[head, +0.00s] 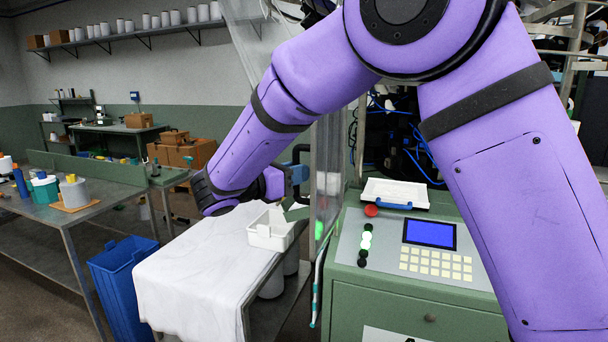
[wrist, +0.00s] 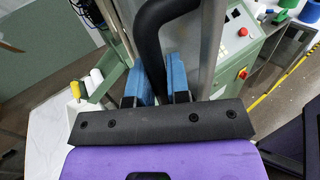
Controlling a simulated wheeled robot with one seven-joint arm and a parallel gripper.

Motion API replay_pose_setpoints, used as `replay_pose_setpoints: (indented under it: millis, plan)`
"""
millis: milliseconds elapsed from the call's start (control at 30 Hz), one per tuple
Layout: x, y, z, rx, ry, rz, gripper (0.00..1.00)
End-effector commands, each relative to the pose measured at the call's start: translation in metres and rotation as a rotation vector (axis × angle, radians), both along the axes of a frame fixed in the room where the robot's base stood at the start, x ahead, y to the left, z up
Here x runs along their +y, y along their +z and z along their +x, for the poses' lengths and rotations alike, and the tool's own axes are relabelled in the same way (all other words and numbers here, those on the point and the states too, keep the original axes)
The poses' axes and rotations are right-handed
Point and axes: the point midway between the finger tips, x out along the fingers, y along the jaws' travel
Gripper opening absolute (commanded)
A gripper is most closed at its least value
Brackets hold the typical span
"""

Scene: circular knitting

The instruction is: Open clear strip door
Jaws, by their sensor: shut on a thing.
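The clear strip door (head: 327,150) hangs as a see-through panel beside the green machine in the head view. More clear sheeting shows at the upper middle, partly hidden by my arm. A black bar handle (head: 302,153) sits at the door's left side. In the wrist view the thick black handle (wrist: 153,45) curves down between the blue fingers of my gripper (wrist: 158,80). My gripper is shut on the handle. In the head view my gripper (head: 292,174) is mostly hidden behind my purple arm; one blue finger shows at the handle.
The green machine's control panel (head: 416,246) stands at the right. A cloth-covered table (head: 190,270) with a white bin (head: 270,232) stands below my gripper. A blue bin (head: 122,272) and a metal worktable (head: 40,225) are at left. Open floor lies beyond.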

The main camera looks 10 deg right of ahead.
Motion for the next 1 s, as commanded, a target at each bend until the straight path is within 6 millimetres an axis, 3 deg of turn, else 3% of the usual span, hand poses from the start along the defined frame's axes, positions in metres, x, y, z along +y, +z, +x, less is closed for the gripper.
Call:
replay_pose_setpoints:
  millis: [600,633,733,1000]
  plan:
    - [0.0038,0.0002,0.0053,0.001,-0.044,-0.002,0.00]
    - [0.0038,0.0002,0.0053,0.001,-0.044,-0.002,0.21]
    - [0.0039,0.0001,0.0052,0.000,-0.043,-0.001,0.41]
    - [0.0050,-0.0001,0.0048,0.000,-0.042,-0.001,0.41]
